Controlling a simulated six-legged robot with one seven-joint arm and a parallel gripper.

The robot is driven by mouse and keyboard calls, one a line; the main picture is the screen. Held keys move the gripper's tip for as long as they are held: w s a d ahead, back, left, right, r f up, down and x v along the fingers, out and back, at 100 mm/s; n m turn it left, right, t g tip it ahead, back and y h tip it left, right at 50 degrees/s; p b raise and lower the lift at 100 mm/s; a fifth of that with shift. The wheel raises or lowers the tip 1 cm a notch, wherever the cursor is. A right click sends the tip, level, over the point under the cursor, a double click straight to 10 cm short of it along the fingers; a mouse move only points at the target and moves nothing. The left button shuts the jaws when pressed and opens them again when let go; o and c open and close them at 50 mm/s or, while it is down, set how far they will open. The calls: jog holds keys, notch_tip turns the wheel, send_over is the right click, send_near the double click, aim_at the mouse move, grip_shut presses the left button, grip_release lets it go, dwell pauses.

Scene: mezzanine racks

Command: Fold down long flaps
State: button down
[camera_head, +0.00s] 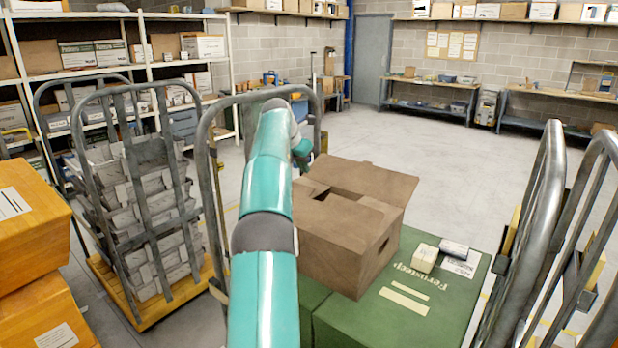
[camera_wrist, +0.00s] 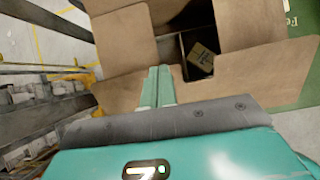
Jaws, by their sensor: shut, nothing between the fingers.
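A brown cardboard box (camera_head: 345,240) sits on a green carton (camera_head: 400,315). Its far flap (camera_head: 365,180) stands raised and leans outward, and a dark gap shows in its top. The wrist view looks down into the box. There a left flap (camera_wrist: 122,42) and a right flap (camera_wrist: 250,24) show, with a near flap (camera_wrist: 215,92) spread toward my wrist. A small brown packet (camera_wrist: 202,56) lies inside. My gripper (camera_wrist: 156,72) is shut and empty, its fingertips at the near-left corner of the opening, over or beside the flaps; contact cannot be told. The head view hides the fingertips.
Two small packages (camera_head: 425,258) lie on the green carton, right of the box. A grey roll cage (camera_head: 140,200) with stacked trays stands left. Metal cage rails (camera_head: 545,230) rise at right. Orange boxes (camera_head: 35,250) stand far left. The floor behind is clear.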

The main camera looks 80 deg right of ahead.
jog(key=v, duration=0.6)
jog(key=w+a+f+m+g+h, duration=0.1)
jog(key=a+m+g+h, duration=0.15)
jog(key=m, duration=1.15)
jog(key=w+a+f+m+g+h, duration=0.1)
jog(key=w+a+m+g+h, duration=0.15)
jog(key=m, duration=1.15)
jog(key=m+t+h, duration=0.2)
jog(key=m, duration=0.6)
send_over(300, 195)
jog(key=a, duration=0.1)
jog(key=f, duration=0.6)
jog(key=shift+w+a, duration=0.15)
jog(key=shift+w, duration=0.1)
jog(key=shift+s+d+f, duration=0.1)
jog(key=shift+d+f, duration=0.1)
jog(key=shift+f, duration=0.4)
jog(key=shift+d+f, duration=0.2)
jog(key=shift+f, duration=0.4)
jog(key=shift+s+d+f, duration=0.1)
jog(key=shift+d+f, duration=0.15)
jog(key=shift+f, duration=0.35)
